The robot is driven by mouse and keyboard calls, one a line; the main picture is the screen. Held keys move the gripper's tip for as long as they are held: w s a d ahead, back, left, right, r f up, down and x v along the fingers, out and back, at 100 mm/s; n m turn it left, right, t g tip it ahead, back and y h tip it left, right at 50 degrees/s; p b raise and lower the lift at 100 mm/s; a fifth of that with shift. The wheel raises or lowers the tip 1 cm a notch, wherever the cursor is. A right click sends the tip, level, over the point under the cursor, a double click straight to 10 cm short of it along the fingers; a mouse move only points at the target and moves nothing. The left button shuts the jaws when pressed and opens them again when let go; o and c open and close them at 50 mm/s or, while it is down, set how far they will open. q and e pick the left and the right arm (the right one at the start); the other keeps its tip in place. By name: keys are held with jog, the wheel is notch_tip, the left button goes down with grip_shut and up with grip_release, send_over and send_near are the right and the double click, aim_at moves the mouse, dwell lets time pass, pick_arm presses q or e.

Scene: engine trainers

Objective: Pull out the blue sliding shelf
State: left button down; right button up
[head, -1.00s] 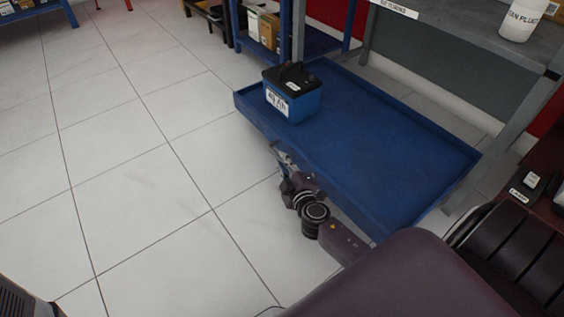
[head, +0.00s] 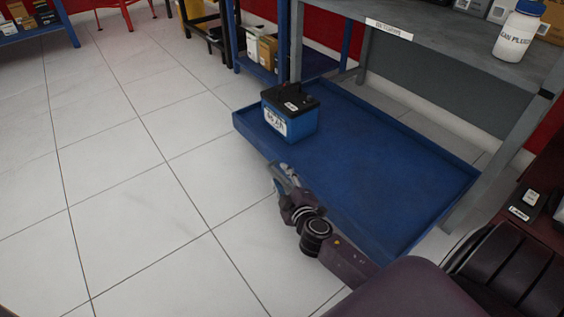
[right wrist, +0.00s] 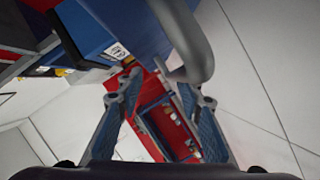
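The blue sliding shelf (head: 385,165) is a low, shallow tray standing out from under a grey workbench. A blue battery with a black top (head: 290,114) sits on its far left part. My right gripper (head: 280,172) is low beside the shelf's front edge. In the right wrist view, the fingers of my right gripper (right wrist: 153,92) are apart. A grey curved handle (right wrist: 190,45) loops just beyond and partly between the fingertips; I cannot tell whether they touch it. In the head view the handle is hidden or too small to make out. My left gripper is not in view.
The grey workbench (head: 452,40) stands over the shelf, with a white bottle (head: 517,33) on top and a leg (head: 490,170) at the right. A blue rack (head: 262,50) with boxes stands behind. The tiled floor (head: 130,190) in front and left is clear.

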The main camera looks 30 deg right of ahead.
notch_tip(320, 180, up, 8)
jog(key=shift+w+d+f, duration=0.1)
dwell(0.6)
